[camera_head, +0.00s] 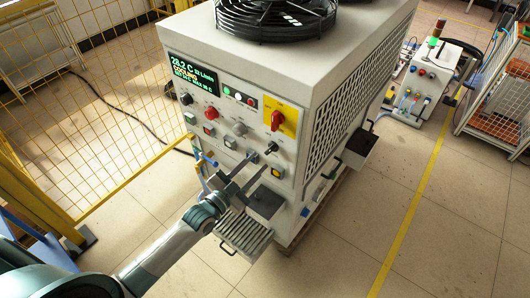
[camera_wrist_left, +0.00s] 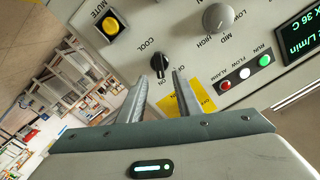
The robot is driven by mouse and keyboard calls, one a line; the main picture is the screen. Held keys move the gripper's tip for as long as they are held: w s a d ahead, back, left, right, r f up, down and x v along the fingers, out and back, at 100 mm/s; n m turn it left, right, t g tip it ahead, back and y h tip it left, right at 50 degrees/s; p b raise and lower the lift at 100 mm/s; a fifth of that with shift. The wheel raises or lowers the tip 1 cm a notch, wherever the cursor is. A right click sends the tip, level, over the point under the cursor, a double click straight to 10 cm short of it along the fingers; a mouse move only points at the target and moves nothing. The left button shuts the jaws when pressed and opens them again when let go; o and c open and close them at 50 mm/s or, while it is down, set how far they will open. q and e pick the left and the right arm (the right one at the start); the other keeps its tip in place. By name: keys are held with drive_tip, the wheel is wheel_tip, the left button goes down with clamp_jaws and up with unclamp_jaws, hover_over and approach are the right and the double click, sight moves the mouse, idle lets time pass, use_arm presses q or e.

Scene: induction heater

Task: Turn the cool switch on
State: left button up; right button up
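The cool switch (camera_head: 271,148) is a small black knob on the front panel of the white cabinet in the head view. In the left wrist view the same cool switch (camera_wrist_left: 159,63) sits beside the word COOL, with ON and OFF printed near it. I cannot tell its setting for sure. My left gripper (camera_head: 261,161) reaches up to the panel just below the knob. In the left wrist view the left gripper (camera_wrist_left: 160,75) is open, with its fingertips apart and the knob in line with the gap. Contact cannot be told. My right gripper is not in view.
A red rotary switch (camera_head: 277,119) on a yellow plate sits above the knob. A grey selector (camera_wrist_left: 217,17) and a yellow mute button (camera_wrist_left: 111,24) are near. The lit display (camera_head: 193,75) reads COOLING.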

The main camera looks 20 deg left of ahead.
sight(269, 152)
use_arm(q)
drive_tip(key=shift+p+x, duration=0.5)
drive_tip(key=shift+x, duration=2.25)
clamp_jaws()
